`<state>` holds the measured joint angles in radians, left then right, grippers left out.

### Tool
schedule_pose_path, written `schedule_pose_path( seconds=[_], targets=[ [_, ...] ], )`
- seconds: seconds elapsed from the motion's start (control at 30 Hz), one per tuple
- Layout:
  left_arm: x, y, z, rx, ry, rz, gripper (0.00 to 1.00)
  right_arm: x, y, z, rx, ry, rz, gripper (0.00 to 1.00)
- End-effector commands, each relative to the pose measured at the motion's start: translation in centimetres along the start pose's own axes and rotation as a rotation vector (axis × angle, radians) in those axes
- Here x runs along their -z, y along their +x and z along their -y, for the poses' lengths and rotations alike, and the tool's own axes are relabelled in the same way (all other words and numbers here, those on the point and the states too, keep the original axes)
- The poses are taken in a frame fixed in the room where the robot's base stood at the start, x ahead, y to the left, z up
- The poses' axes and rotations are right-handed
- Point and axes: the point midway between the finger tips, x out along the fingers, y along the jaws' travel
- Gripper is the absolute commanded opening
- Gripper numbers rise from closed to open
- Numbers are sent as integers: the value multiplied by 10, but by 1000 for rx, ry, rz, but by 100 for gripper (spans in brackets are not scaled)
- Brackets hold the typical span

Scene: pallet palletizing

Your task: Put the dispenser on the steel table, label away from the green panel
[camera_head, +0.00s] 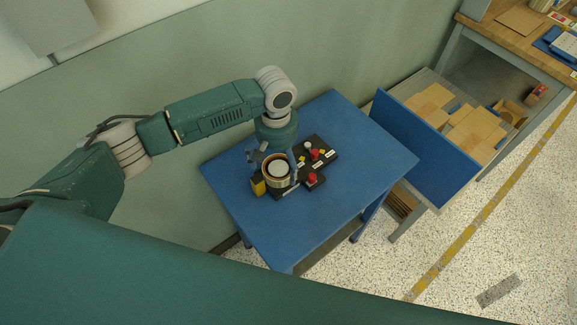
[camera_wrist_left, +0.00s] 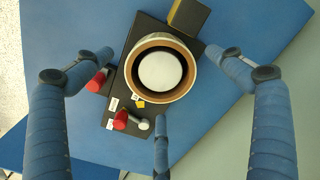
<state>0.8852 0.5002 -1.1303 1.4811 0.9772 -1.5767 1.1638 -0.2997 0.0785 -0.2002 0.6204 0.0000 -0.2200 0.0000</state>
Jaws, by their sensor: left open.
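A round drum-like thing (camera_head: 278,170) with a white disc in a copper-coloured ring stands on the blue table; it may be the dispenser. It also shows in the left wrist view (camera_wrist_left: 162,70). No label on it can be read. My left gripper (camera_head: 274,162) is directly over it, with its three fingers spread open around it in the wrist view (camera_wrist_left: 160,80); contact cannot be told. The blue table (camera_head: 335,125) may be the steel table. The green panel (camera_head: 330,55) runs along the wall behind. My right gripper is not in view.
A black board (camera_head: 322,160) with red and white knobs lies beside and partly under the round thing. A yellow and black block (camera_head: 258,186) is close on its left. The blue tabletop is clear at right and front. A bench (camera_head: 520,45) and flat cartons (camera_head: 470,130) stand at right.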

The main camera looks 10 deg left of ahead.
Motion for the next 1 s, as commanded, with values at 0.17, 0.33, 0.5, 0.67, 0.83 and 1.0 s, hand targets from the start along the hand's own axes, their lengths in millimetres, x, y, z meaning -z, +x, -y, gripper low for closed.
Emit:
schedule_pose_path(
  seconds=[0.17,0.33,0.5,0.67,0.83,1.0],
  targets=[
    [-2,23,1,1,0,3,94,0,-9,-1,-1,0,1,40],
    [-2,30,1,0,1,0,94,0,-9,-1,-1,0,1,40],
    [-2,30,1,-1,1,1,88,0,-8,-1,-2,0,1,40],
    [-2,30,1,0,1,1,56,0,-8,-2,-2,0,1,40],
    [-1,29,0,-2,1,0,35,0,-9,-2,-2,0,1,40],
    [-1,29,0,-1,1,0,34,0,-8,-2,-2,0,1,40]
  ],
)
